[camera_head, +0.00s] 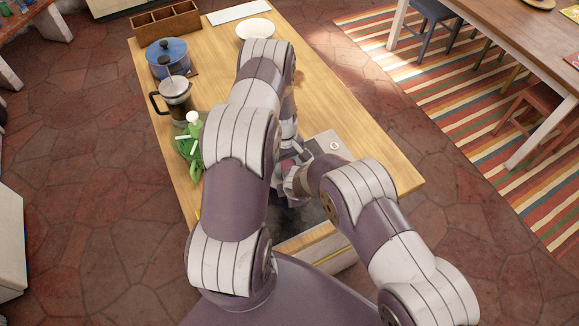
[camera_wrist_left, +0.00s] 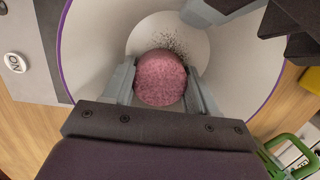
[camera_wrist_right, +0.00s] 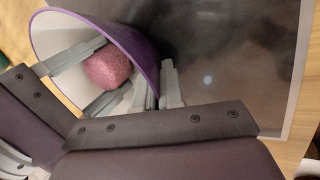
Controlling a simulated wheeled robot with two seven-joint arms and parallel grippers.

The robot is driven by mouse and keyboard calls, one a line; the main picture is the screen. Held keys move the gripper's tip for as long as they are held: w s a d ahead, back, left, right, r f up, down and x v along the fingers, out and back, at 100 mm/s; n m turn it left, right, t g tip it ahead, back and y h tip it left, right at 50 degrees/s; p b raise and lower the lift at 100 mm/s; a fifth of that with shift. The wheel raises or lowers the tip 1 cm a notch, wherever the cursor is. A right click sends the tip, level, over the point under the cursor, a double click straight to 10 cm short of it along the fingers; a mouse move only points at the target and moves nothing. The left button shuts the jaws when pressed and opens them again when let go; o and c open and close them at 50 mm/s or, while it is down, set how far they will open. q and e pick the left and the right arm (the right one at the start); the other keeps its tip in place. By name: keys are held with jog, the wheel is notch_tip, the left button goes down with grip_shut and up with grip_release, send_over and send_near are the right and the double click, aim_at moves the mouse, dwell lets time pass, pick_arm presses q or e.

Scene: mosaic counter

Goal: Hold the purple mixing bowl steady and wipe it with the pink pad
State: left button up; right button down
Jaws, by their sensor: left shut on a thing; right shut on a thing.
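The purple mixing bowl (camera_wrist_right: 143,40) has a pale inside and a purple outside and rim. It is tilted in the right wrist view. In the left wrist view I look into the bowl (camera_wrist_left: 92,50), where dark specks (camera_wrist_left: 172,44) mark its bottom. My left gripper (camera_wrist_left: 160,80) is shut on the round pink pad (camera_wrist_left: 160,77) inside the bowl. The pad also shows in the right wrist view (camera_wrist_right: 107,68). My right gripper (camera_wrist_right: 158,90) is shut on the bowl's wall near the rim. In the head view my arms hide the bowl and pad.
A dark glossy plate (camera_wrist_right: 230,60) lies beside the bowl. A grey panel with an ON button (camera_wrist_left: 15,58) is close by. A green item (camera_head: 187,147), French press (camera_head: 176,100), blue pot (camera_head: 167,57), wooden box (camera_head: 165,24) and white plate (camera_head: 254,28) stand along the counter.

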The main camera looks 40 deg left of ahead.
pick_arm(q)
jog(key=shift+s+a, duration=0.25)
jog(key=shift+a, duration=0.05)
jog(key=shift+s, duration=0.4)
jog(key=shift+s+d+f, duration=0.15)
jog(key=shift+s+d, duration=0.2)
jog(key=shift+s+d+f, duration=0.1)
jog(key=shift+s+d, duration=0.15)
jog(key=shift+d, duration=0.55)
jog(key=shift+w+d, duration=0.15)
jog(key=shift+w, duration=0.55)
jog(key=shift+w+a+r, duration=0.2)
jog(key=shift+w+a, duration=0.3)
jog(key=shift+w, duration=0.05)
jog(key=shift+a+r, duration=0.15)
jog(key=shift+a, duration=0.3)
jog(key=shift+s+a, duration=0.2)
jog(key=shift+a, duration=0.15)
